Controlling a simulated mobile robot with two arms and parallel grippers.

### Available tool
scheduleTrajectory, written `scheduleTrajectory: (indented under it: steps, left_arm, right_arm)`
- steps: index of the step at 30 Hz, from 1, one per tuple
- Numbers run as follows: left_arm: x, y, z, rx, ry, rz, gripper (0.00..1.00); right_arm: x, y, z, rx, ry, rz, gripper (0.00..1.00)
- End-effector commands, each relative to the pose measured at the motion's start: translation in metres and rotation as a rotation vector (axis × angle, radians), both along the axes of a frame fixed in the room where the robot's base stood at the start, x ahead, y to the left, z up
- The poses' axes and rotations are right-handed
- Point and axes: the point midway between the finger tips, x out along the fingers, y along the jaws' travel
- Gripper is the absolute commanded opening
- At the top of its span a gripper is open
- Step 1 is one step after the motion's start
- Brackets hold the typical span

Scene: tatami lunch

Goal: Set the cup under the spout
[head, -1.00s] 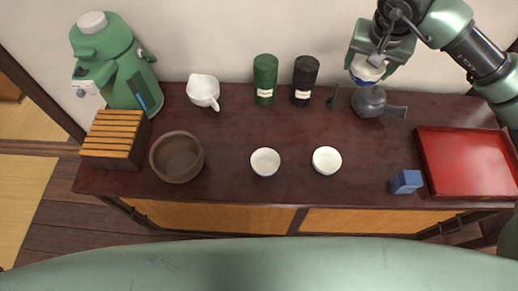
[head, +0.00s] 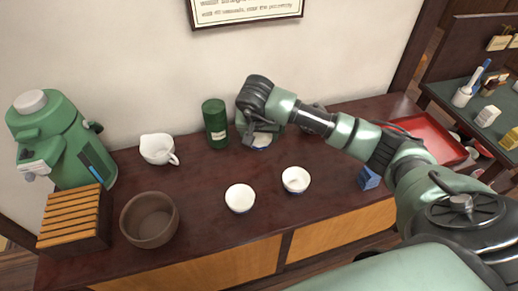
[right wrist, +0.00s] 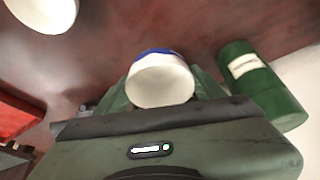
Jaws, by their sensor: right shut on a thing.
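My right gripper (head: 260,138) is shut on a white cup with a blue band (head: 262,144), which is mostly hidden by the hand in the head view. The held cup also shows between the fingers in the right wrist view (right wrist: 160,82). The hand is above the back middle of the table, just right of the green canister (head: 215,123). The green hot-water dispenser (head: 62,140) stands at the far left, its spout (head: 34,168) facing front above a slatted wooden stand (head: 73,215). My left gripper is not in view.
Two white cups (head: 240,198) (head: 296,180) stand mid-table. A brown bowl (head: 149,220) stands right of the slatted stand, with a white pouring cup (head: 157,148) behind it. A blue block (head: 368,179) and red tray (head: 430,137) are to the right, partly behind my arm.

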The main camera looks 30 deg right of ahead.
Motion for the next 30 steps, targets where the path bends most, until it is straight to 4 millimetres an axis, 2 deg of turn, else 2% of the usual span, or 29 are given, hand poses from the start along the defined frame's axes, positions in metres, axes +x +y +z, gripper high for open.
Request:
scheduleTrajectory:
  steps: [4, 8, 16, 28, 29, 30]
  left_arm:
    - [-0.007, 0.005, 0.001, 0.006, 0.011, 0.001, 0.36]
    - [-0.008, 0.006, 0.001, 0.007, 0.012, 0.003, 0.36]
    - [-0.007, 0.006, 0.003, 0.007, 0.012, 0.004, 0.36]
    - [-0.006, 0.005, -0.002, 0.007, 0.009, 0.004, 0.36]
    - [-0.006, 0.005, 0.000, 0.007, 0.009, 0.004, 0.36]
    - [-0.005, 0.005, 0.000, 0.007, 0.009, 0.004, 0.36]
  right_arm:
    - [0.000, 0.000, -0.018, 0.000, 0.000, 0.001, 0.25]
    - [0.000, 0.000, -0.026, 0.001, 0.000, 0.001, 0.25]
    - [0.000, 0.001, -0.062, 0.001, 0.002, 0.000, 0.25]
    - [0.000, 0.000, -0.069, -0.001, -0.002, 0.002, 0.25]
    - [0.000, 0.000, -0.068, 0.000, -0.001, 0.002, 0.77]
    - [0.000, 0.000, -0.067, 0.000, -0.001, 0.002, 0.88]
